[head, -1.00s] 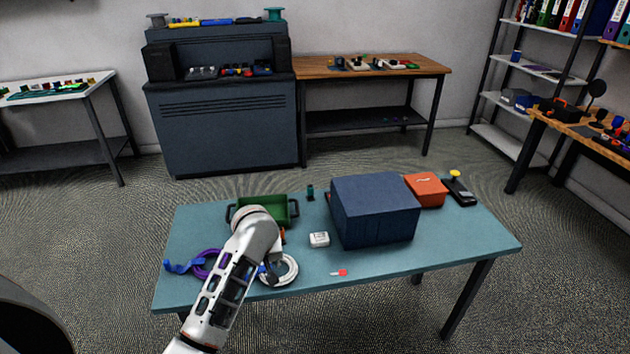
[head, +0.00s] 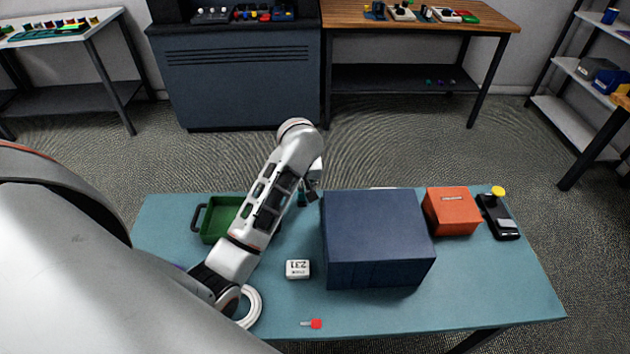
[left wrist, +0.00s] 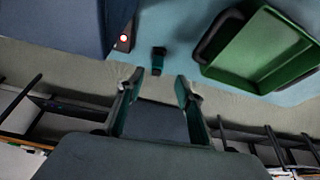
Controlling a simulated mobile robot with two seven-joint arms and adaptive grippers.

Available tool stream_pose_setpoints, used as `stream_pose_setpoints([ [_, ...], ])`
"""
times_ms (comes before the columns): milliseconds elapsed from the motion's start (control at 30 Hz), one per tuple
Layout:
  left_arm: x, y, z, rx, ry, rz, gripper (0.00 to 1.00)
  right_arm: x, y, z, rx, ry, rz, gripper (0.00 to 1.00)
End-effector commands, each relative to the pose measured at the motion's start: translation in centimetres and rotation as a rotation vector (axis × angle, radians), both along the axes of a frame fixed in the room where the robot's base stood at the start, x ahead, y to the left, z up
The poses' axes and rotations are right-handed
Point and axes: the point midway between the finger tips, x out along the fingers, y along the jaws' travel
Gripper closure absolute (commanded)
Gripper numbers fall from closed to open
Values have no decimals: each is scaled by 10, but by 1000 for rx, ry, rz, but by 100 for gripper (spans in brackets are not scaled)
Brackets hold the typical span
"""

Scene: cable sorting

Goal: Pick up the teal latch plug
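The teal latch plug (left wrist: 158,58) stands on the table near its far edge, between the green tray and the dark blue box. In the head view the plug (head: 302,198) shows partly beside my left gripper (head: 313,192), which hides some of it. In the left wrist view my left gripper (left wrist: 159,88) is open and empty. Its two fingertips point toward the plug, which lies a little beyond them, roughly centred between them. No contact shows. My right gripper is not in view.
The green tray (head: 209,236) is left of the plug and the tall dark blue box (head: 378,245) is right of it. A small device with a red light (left wrist: 124,40) sits by the box. A white block (head: 297,269) and red-ended piece (head: 315,323) lie nearer.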

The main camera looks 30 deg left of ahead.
Motion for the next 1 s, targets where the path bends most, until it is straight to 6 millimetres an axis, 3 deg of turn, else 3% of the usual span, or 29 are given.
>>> stream_pose_setpoints([
  [433, 10, 8, -30, 2, 2, -1, 64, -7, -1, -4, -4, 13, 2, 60],
  [733, 23, 16, -66, 3, 2, 0, 64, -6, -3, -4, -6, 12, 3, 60],
  [1000, 25, 16, -72, 0, 0, 0, 64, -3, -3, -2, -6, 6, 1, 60],
])
